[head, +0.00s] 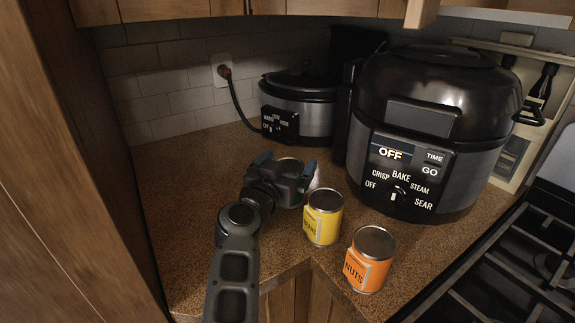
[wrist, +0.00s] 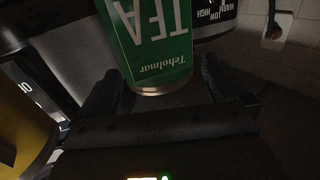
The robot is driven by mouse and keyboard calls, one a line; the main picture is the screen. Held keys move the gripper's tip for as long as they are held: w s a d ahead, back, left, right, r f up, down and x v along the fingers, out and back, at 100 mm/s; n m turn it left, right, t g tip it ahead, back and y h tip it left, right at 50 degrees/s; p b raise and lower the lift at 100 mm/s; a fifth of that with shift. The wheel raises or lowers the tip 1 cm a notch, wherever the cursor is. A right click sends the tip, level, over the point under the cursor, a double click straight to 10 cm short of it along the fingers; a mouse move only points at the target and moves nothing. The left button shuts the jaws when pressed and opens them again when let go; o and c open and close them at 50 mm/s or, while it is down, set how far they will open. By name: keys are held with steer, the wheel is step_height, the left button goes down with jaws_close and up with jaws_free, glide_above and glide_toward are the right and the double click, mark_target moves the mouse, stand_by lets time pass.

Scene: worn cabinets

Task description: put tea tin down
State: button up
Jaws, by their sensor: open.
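The green tea tin (wrist: 157,45) shows in the wrist view with its lettering upside down and its metal rim toward me. It lies just beyond and between the two fingers of my gripper (wrist: 158,85), which are spread apart with dark space around the tin. In the head view my gripper (head: 286,166) is low over the counter, left of the yellow can, and hides nearly all of the tin. I cannot tell from these views whether the tin's base touches the counter.
A yellow can (head: 322,218) stands close right of my gripper, with an orange nuts can (head: 370,260) nearer the front edge. A large black cooker (head: 430,130) and a smaller slow cooker (head: 300,105) stand behind. The counter (head: 185,190) is clear at left; a stove (head: 510,265) is at right.

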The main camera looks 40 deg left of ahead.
steer(key=p+v, duration=0.3)
steer(key=v, duration=0.9)
steer(key=shift+r+p, duration=0.3)
steer(key=shift+r, duration=0.15)
stand_by(0.5)
